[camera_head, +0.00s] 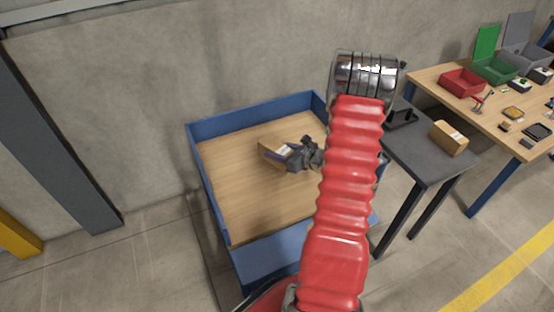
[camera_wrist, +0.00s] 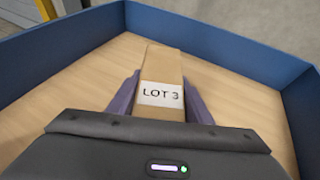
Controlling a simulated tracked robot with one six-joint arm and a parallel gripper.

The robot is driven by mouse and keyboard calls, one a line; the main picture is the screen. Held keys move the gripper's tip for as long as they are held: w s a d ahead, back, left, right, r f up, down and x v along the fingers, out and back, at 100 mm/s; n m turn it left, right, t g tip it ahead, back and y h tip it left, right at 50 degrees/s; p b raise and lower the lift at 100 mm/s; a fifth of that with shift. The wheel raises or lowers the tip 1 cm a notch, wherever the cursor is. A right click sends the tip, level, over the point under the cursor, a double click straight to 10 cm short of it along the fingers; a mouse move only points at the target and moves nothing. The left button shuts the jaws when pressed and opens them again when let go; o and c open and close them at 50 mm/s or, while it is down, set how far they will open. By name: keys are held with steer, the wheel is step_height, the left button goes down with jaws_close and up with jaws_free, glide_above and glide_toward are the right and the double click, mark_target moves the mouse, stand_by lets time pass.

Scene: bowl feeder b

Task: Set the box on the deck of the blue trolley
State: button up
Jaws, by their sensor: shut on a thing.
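A cardboard box (camera_head: 270,150) with a white label reading "LOT 3" is held between the purple fingers of my gripper (camera_head: 284,155). In the wrist view the box (camera_wrist: 162,68) lies between the two fingers, and my gripper (camera_wrist: 160,88) is shut on it. The blue trolley (camera_head: 258,112) has a wooden deck (camera_head: 240,205) with raised blue walls. The box is over the deck, inside the walls; I cannot tell whether it touches the wood. The box's near end is hidden by my gripper.
A dark table (camera_head: 425,160) right of the trolley carries another cardboard box (camera_head: 448,138). A wooden workbench (camera_head: 450,85) farther right holds a red bin (camera_head: 462,82), a green bin (camera_head: 497,68) and small parts. A concrete wall stands behind. Much of the deck is bare.

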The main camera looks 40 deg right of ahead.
stand_by(0.3)
steer(key=shift+f, duration=2.1)
steer(key=shift+f, duration=0.1)
steer(key=o, duration=1.4)
steer(key=shift+o, duration=0.2)
steer(key=shift+s+r, duration=0.2)
steer(key=shift+s, duration=0.15)
steer(key=v, duration=1.1)
steer(key=shift+s, duration=0.15)
